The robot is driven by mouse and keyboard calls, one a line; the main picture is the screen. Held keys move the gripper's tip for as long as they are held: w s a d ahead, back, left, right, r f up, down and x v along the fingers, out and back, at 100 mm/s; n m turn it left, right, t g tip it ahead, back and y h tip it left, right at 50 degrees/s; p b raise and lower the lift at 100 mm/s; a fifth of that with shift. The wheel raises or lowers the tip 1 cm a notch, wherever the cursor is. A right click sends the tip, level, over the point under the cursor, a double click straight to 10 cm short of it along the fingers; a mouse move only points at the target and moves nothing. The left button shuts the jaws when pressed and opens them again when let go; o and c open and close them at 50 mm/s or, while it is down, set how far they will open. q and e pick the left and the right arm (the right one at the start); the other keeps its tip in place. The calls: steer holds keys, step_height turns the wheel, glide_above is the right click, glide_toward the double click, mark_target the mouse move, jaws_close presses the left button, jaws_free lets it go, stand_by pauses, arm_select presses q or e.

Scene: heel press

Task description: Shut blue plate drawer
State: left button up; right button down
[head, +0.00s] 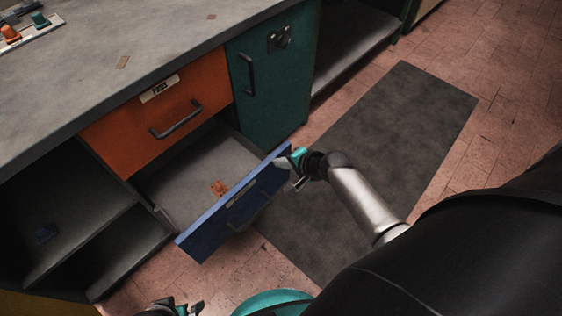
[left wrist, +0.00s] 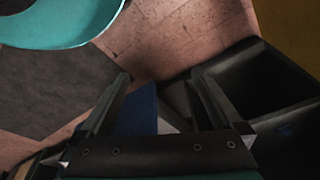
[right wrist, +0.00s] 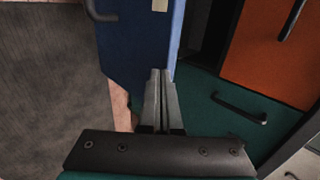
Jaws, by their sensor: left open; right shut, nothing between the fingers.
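The blue plate drawer (head: 222,222) is pulled out below the orange drawer in the head view. Its blue front has a dark bar handle and a pale label, and a small brown-orange item lies inside. My right gripper (head: 288,164) is shut and empty at the right end of the blue front. In the right wrist view its fingertips (right wrist: 160,75) overlap the edge of the blue front (right wrist: 140,45); I cannot tell whether they touch. My left gripper (head: 182,308) is open and empty at the bottom edge of the head view. A blue piece shows between its fingers in the left wrist view (left wrist: 160,90).
The orange drawer (head: 140,122) above is shut. A teal door (head: 280,100) with a dark handle stands right of it. Open dark shelves (head: 60,195) lie to the left. A grey mat (head: 390,130) covers the floor in front. The grey worktop (head: 130,45) is above.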

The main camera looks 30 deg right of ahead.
steer(key=shift+w, duration=0.15)
steer(key=w, duration=0.1)
steer(key=w+a, duration=0.1)
steer(key=w, duration=0.2)
steer(key=shift+w+a, duration=0.15)
steer(key=shift+a, duration=0.2)
arm_select(q)
steer(key=w+r+t+b, duration=0.1)
steer(key=w+r+b, duration=0.1)
steer(key=r, duration=0.4)
steer(key=w+r+t+b, duration=0.1)
steer(key=w+r+b, duration=0.2)
steer(key=r, duration=0.3)
steer(key=shift+w+r+t+h+b, duration=0.15)
steer(key=shift+r+t+h+b, duration=0.2)
steer(key=shift+b, duration=0.45)
arm_select(e)
steer(key=w+a, duration=0.2)
steer(key=w, duration=0.6)
steer(key=w+a, duration=0.3)
steer(key=w, duration=0.5)
steer(key=shift+a, duration=0.35)
steer(key=shift+s, duration=0.1)
